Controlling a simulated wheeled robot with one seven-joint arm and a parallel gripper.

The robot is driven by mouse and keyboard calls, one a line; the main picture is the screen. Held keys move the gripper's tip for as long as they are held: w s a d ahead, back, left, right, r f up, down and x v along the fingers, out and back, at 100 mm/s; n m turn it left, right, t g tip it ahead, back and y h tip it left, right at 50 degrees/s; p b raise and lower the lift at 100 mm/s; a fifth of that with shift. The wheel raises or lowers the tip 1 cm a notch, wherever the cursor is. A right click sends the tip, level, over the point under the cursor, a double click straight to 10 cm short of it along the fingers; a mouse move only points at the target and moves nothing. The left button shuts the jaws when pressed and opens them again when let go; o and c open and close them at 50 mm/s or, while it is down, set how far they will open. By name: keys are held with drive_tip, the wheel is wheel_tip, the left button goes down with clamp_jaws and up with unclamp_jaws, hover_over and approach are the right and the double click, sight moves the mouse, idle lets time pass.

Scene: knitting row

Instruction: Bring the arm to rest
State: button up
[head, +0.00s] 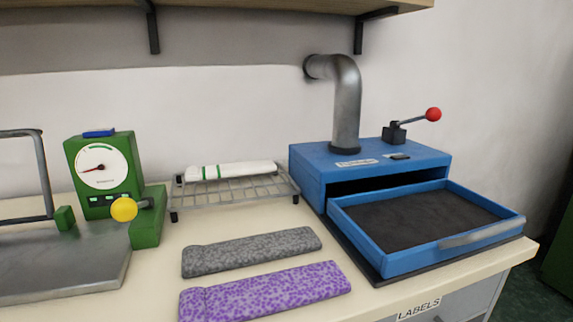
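My arm and gripper do not show in the head view. The workbench (380,302) spreads across the picture with several items on it. A grey speckled knitted piece (250,252) lies flat in the middle of the bench. A purple speckled knitted piece (265,293) lies flat just in front of it. A white knitted piece with green stripes (232,171) lies on a wire rack (240,190) behind them.
A blue machine (310,172) with a metal pipe (346,105), a red-knobbed lever (432,115) and a pulled-out drawer (400,264) stands right. A green gauge machine (105,175) with a yellow knob (123,209) and grey plate (60,270) stands left. A shelf (230,8) hangs above.

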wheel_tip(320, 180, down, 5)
drive_tip(key=b, duration=0.4)
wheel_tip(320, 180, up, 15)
drive_tip(key=p, duration=1.5)
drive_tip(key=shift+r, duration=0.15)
